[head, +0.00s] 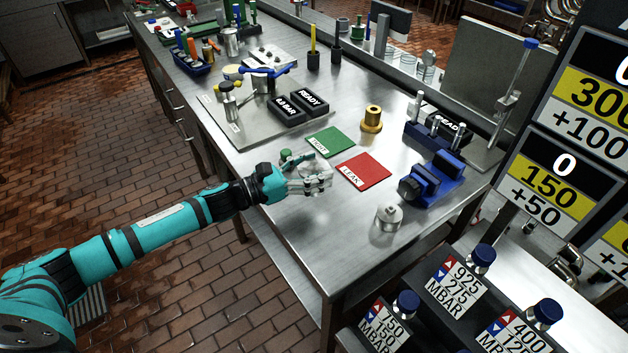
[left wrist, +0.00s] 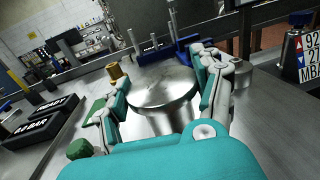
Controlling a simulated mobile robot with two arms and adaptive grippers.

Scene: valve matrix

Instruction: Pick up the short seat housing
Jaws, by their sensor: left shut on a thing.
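A short, wide silver housing (head: 319,173) with a flat round top is between the fingers of my left gripper (head: 312,185), near the front edge of the steel table. In the left wrist view the housing (left wrist: 165,88) fills the space between the two fingers of the left gripper (left wrist: 163,100), which are shut on its sides. Its lower part is partly hidden by the hand. I cannot tell whether it touches the table. My right gripper is not in view.
A green mat (head: 330,142) and a red LEAK mat (head: 364,171) lie beyond the hand. A green-topped part (head: 290,157) is close beside it. A silver knobbed part (head: 388,215), a blue vise (head: 436,180) and a brass part (head: 372,118) stand to the right.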

